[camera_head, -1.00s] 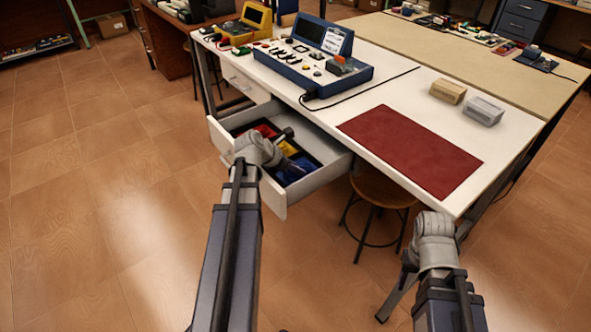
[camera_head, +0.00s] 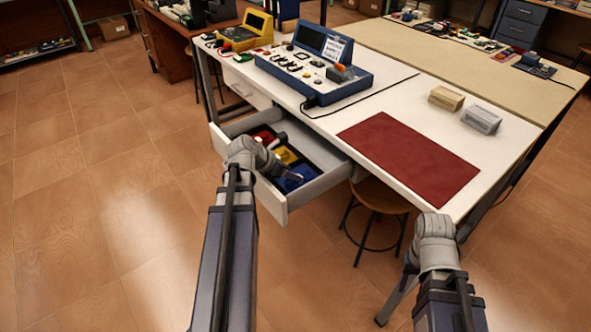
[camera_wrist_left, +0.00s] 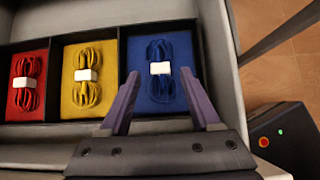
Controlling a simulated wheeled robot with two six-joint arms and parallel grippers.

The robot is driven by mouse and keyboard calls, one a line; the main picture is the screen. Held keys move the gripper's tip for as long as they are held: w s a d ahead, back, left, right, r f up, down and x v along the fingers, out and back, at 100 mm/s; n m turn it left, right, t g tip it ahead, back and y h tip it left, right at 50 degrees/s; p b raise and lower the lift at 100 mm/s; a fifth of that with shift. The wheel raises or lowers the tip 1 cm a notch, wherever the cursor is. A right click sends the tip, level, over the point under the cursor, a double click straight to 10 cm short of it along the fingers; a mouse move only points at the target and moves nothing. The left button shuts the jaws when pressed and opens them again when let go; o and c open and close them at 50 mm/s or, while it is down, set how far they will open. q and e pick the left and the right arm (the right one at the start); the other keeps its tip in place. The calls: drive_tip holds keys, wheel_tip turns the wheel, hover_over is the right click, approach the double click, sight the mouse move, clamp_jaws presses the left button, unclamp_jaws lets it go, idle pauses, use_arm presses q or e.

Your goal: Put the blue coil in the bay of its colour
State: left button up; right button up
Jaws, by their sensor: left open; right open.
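The blue coil (camera_wrist_left: 158,92), bound with a white band, lies in the blue bay (camera_wrist_left: 182,48) at the right of a row of three in the left wrist view. In the head view the blue bay (camera_head: 298,180) is at the near end of the open drawer, and the coil is too small to make out. My left gripper (camera_wrist_left: 160,78) is open, with one finger on each side of the coil and no visible contact. Its wrist (camera_head: 243,152) is over the drawer's left side. My right gripper (camera_head: 433,238) is away from the drawer, its fingers mostly hidden.
Red (camera_wrist_left: 26,84) and yellow (camera_wrist_left: 88,80) coils lie in the other bays. The open drawer (camera_head: 310,188) juts from the white table (camera_head: 400,95). A blue console (camera_head: 320,80), a dark red mat (camera_head: 408,155) and two small boxes stand on top. A stool (camera_head: 380,195) is underneath.

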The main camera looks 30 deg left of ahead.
use_arm(q)
drive_tip(key=p+v, duration=0.5)
drive_tip(key=v, duration=0.3)
drive_tip(key=shift+s+r, duration=0.15)
drive_tip(key=shift+r, duration=0.1)
drive_tip(key=shift+s+a, duration=0.1)
drive_tip(key=shift+a, duration=0.05)
